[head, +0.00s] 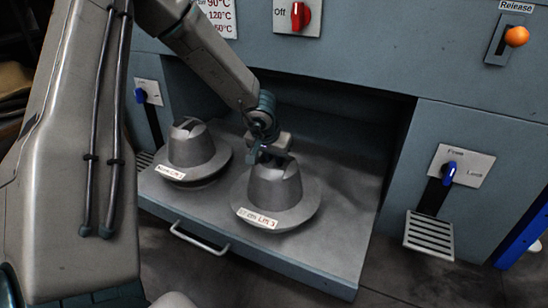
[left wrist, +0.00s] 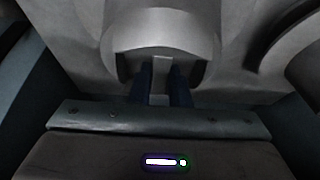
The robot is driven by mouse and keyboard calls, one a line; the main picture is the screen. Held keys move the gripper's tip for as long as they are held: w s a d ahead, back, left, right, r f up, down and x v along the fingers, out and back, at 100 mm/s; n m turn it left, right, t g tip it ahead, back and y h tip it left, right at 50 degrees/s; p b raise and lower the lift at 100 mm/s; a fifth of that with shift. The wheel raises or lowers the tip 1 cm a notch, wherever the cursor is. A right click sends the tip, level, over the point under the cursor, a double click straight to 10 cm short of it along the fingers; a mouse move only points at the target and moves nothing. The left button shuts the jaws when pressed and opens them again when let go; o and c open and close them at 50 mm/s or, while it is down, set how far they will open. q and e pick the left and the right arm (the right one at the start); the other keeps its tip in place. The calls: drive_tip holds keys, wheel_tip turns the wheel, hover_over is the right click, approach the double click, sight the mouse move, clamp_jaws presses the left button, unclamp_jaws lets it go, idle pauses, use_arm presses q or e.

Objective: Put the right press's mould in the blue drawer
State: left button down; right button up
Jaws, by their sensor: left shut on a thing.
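The right grey hat-shaped mould (head: 276,188), with a white label with red print on its brim, sits on the pulled-out press tray (head: 340,225). My left gripper (head: 262,151) is at its crown from behind and shut on the crown's top grip. In the left wrist view, the two dark fingers (left wrist: 160,85) close on a narrow part of the mould (left wrist: 160,28). A second similar mould (head: 193,148) stands to its left on the tray. I cannot clearly make out a blue drawer. My right gripper is not in view.
The press housing (head: 360,60) rises behind and overhangs the tray. A bright blue edge (head: 525,235) shows far right. The tray's right part is bare.

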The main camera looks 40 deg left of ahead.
use_arm(q)
drive_tip(key=c, duration=1.4)
unclamp_jaws()
drive_tip(key=shift+o, duration=0.2)
drive_tip(key=shift+r, duration=0.25)
drive_tip(key=p+v, duration=0.6)
drive_tip(key=v, duration=0.5)
drive_tip(key=shift+s+r+p, duration=0.3)
drive_tip(key=shift+p, duration=0.05)
drive_tip(key=shift+d, duration=0.1)
